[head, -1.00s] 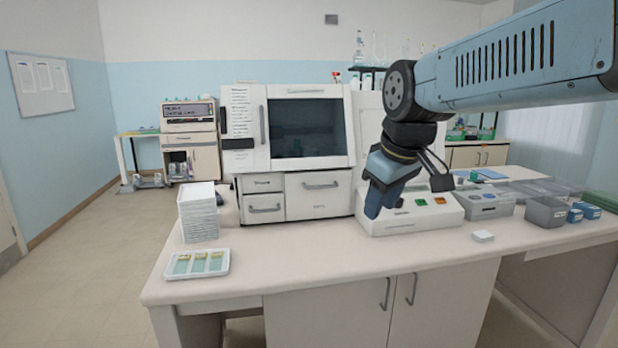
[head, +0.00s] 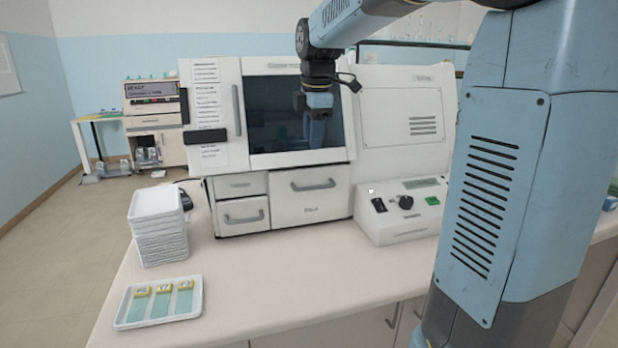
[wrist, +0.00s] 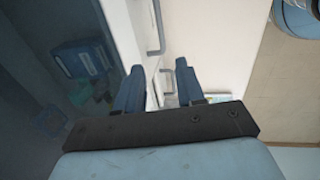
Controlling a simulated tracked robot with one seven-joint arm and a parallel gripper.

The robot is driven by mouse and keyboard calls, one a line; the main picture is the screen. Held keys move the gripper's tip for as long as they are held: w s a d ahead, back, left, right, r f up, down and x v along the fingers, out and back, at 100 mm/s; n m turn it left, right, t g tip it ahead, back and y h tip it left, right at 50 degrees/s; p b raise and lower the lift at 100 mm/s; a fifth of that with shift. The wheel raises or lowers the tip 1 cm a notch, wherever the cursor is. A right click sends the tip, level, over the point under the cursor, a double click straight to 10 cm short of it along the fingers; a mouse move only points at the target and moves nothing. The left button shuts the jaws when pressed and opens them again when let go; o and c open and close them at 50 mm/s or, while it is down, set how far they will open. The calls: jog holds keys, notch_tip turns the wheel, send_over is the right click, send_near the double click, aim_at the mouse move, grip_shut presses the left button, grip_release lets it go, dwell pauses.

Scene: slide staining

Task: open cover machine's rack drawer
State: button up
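The cover machine (head: 262,68) is the large white unit with a dark window. Below the window is a wide drawer (head: 318,203) with a grey bar handle (head: 313,187). Left of it are a small upper drawer (head: 240,185) and a small lower drawer (head: 243,216) with its own handle. All look shut. I cannot read which is labelled for racks. My gripper (head: 318,108) is in front of the window, above the wide drawer. In the wrist view my gripper (wrist: 158,75) has its fingers apart, with nothing seen held. A grey handle (wrist: 155,30) shows beyond the fingers, apart from them.
A stack of white trays (head: 158,232) stands left of the machine. A tray with several slides (head: 135,321) lies on the front left of the bench. A white control box (head: 402,225) with knobs stands to the right. The bench (head: 270,290) in front of the drawers is clear.

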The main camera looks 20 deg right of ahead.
aim_at(311, 187)
jog(key=f, duration=0.4)
jog(key=w+f, duration=0.1)
jog(key=f, duration=0.3)
jog(key=w+f, duration=0.1)
jog(key=f, duration=0.4)
jog(key=shift+w+d, duration=0.1)
jog(key=shift+d, duration=0.1)
jog(key=shift+r, duration=0.1)
grip_shut()
jog(key=shift+a, duration=0.1)
